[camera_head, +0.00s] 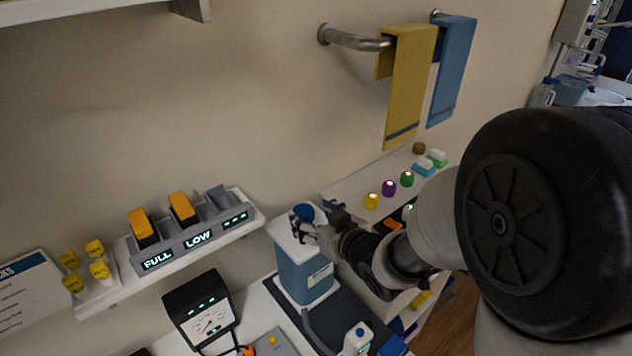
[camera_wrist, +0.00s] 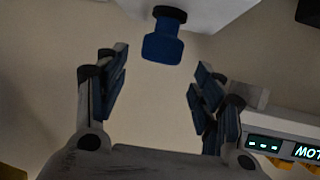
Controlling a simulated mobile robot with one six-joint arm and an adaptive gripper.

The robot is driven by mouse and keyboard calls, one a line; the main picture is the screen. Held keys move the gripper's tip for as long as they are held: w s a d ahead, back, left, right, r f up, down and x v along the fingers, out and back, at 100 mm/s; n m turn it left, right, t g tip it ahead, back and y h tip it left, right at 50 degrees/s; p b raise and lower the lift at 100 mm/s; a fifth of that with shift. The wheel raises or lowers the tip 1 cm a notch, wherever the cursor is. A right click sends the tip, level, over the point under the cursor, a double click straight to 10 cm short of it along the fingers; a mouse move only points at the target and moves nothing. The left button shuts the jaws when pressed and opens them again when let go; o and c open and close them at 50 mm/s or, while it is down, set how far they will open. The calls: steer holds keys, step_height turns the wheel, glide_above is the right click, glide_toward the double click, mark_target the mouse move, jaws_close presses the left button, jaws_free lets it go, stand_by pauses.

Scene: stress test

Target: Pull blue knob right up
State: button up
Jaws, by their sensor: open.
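The blue knob (camera_head: 305,212) stands on the white top of a blue-grey box (camera_head: 308,281) in the head view. In the wrist view the blue knob (camera_wrist: 162,46) has a dark round end and shows near the top, out past my fingertips and sideways between them. My gripper (camera_head: 312,232) is close beside the knob in the head view, partly overlapping its base. In the wrist view my gripper (camera_wrist: 155,82) is open, its blue-padded fingers spread wide with nothing between them. Whether a finger touches the knob is hard to tell.
A charger (camera_head: 195,233) with orange batteries and lit displays sits on a shelf at left. A black meter (camera_head: 200,307) stands below it. Small coloured knobs (camera_head: 389,188) line a white shelf behind my arm. Yellow (camera_head: 407,85) and blue (camera_head: 452,72) towels hang above.

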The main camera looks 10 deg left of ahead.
mark_target(304, 209)
steer(key=x, duration=0.5)
steer(key=shift+w+a, duration=0.2)
steer(key=shift+w, duration=0.05)
steer(key=shift+c, duration=0.3)
jaws_close()
